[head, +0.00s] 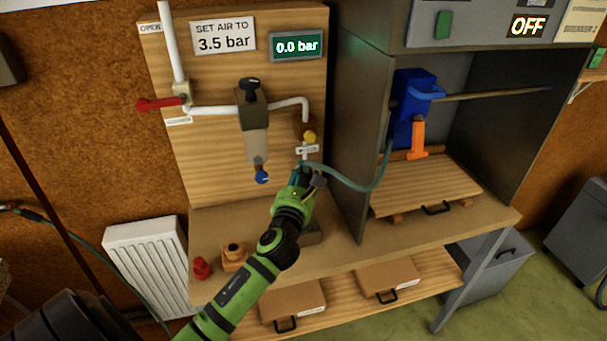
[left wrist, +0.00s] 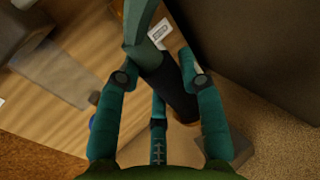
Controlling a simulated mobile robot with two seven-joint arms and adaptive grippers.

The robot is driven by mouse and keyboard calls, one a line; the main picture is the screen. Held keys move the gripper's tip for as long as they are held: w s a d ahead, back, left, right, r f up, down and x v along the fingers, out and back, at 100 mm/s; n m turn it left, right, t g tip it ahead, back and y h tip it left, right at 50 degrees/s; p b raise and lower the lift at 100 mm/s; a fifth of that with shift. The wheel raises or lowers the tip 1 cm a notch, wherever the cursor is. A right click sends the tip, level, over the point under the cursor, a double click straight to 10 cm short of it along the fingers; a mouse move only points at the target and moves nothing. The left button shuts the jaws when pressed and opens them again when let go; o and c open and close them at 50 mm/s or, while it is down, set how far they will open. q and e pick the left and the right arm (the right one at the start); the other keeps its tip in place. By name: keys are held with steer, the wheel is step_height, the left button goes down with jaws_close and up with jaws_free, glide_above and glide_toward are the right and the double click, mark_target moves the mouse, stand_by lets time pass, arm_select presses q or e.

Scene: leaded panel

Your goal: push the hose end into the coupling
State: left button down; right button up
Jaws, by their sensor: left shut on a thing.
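My left gripper (head: 309,178) is at the foot of the wooden panel, shut on the end of the teal hose (head: 350,184). In the left wrist view, a dark sleeve (left wrist: 168,88) on the hose end lies slanted between the fingers, with grey-green hose (left wrist: 138,25) beyond it. My right gripper is not in view.
The hose runs right to a blue tool (head: 411,105) in the dark cabinet. The cabinet's side wall (head: 358,130) stands close right of my gripper. A regulator (head: 255,120) with a blue knob is to the left. The gauge (head: 297,46) reads 0.0 bar. A red valve handle (head: 158,103) is farther left.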

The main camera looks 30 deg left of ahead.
arm_select(q)
steer(key=shift+f+b, duration=1.3)
steer(key=shift+f, duration=0.75)
steer(key=shift+p, duration=0.65)
steer(key=shift+f+b, duration=1.65)
steer(key=shift+f, duration=0.4)
steer(key=c, duration=0.7)
jaws_free()
steer(key=v, duration=1.2)
